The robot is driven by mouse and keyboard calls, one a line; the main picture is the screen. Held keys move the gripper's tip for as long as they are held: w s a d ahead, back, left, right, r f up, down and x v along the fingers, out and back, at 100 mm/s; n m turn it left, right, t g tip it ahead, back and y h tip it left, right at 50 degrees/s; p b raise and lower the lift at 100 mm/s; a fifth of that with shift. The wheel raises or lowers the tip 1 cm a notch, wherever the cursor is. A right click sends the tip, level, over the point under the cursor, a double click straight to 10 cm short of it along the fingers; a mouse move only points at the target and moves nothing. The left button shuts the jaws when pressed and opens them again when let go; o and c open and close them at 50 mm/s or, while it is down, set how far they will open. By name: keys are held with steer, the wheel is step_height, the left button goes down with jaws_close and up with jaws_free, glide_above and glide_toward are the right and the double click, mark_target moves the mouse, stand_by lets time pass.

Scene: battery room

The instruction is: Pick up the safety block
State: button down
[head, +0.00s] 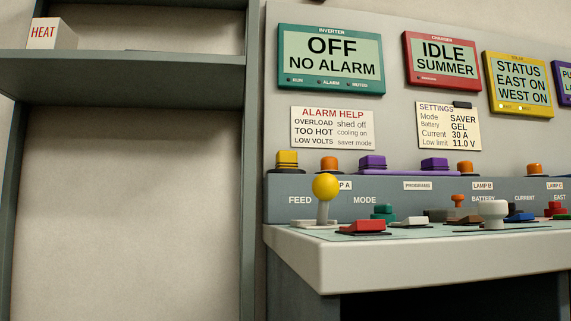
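Nothing in the head view is marked as the safety block, and I cannot tell whether it is in sight. A pale box (65,34) with "HEAT" in red letters stands on a grey shelf (130,78) at the upper left. A thin dark item lies on the shelf to the right of the box, too small to make out. My gripper is not in view.
A console (420,244) on the right carries a yellow-knobbed lever (326,188), a white knob (493,211) and several coloured buttons. Above it hang an inverter panel (331,60) reading OFF, a charger panel (441,61) and a yellow status panel (518,84). Space below the shelf is clear.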

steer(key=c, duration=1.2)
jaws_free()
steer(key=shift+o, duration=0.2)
